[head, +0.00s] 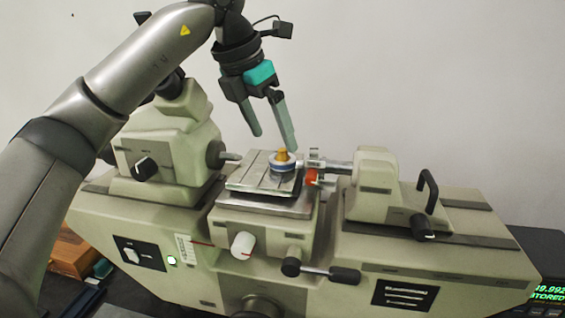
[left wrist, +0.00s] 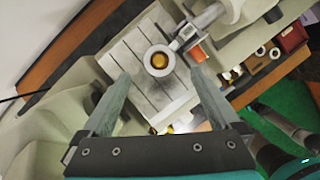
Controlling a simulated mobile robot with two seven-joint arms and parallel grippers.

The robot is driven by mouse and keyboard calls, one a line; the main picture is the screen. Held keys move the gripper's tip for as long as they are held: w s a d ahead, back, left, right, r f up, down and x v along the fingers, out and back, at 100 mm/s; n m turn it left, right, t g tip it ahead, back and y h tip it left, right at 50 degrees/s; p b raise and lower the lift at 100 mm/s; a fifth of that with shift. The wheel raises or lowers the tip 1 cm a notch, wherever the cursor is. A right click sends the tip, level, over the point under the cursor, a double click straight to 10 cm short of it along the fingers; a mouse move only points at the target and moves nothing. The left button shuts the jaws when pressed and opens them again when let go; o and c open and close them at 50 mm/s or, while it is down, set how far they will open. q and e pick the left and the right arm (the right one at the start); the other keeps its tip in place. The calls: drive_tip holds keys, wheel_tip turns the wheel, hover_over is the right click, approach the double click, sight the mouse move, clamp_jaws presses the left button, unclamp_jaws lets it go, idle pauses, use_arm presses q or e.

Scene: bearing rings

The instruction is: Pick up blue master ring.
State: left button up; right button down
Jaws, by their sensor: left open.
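The blue master ring (head: 283,165) sits on the grooved metal stage (head: 243,178) of the measuring machine, with a brass-coloured piece in its middle. In the left wrist view the ring (left wrist: 148,61) shows as a pale ring around a gold centre, ahead of the fingertips. My left gripper (head: 275,142) is open and empty above the stage, pointing down. Its right finger overlaps the ring's upper area in the head view; I cannot tell the exact gap. In the left wrist view the two fingers (left wrist: 161,76) are spread wide to either side of the ring.
A measuring tip with a red-orange part (head: 311,177) stands close to the right of the ring. The tailstock (head: 375,185) is at right and the headstock (head: 160,150) at left. Several small parts lie near a green mat (left wrist: 245,118) in the left wrist view.

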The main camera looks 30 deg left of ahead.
sight(279, 151)
use_arm(q)
drive_tip(key=x, duration=0.5)
drive_tip(key=shift+r, duration=0.1)
clamp_jaws()
idle(0.7)
